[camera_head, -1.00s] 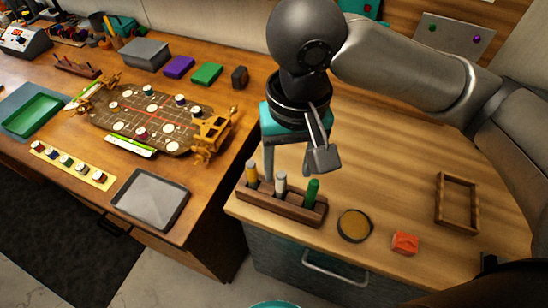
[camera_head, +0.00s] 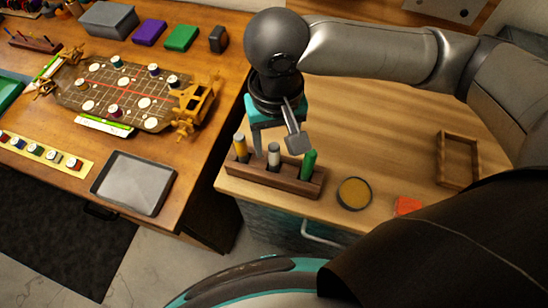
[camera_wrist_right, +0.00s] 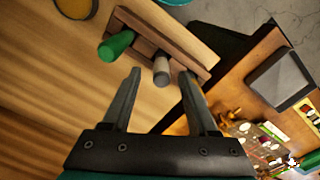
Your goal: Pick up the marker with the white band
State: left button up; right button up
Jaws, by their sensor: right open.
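A dark wooden rack (camera_head: 275,180) near the front edge of the right-hand table holds three upright markers. The middle marker is white to grey with a pale top (camera_head: 274,155). A yellow-orange marker (camera_head: 240,147) stands to its left and a green marker (camera_head: 309,164) to its right. My right gripper (camera_head: 278,146) is open just over the rack, one finger on each side of the middle marker in the picture. In the right wrist view the white marker (camera_wrist_right: 161,71) shows between the open fingertips (camera_wrist_right: 161,74), with the green marker (camera_wrist_right: 116,45) beside the left finger. My left gripper is not in view.
A round amber-topped dish (camera_head: 354,194), an orange-red block (camera_head: 407,206) and an open wooden frame (camera_head: 458,160) lie right of the rack. A grey tray (camera_head: 133,183) and a game board (camera_head: 120,95) are on the left table. A gap separates the tables.

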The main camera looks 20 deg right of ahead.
aim_at(274, 155)
notch_tip(274, 155, down, 5)
jog(key=shift+w+b, duration=0.15)
jog(key=shift+b, duration=0.45)
grip_shut()
jog(key=shift+a, duration=0.1)
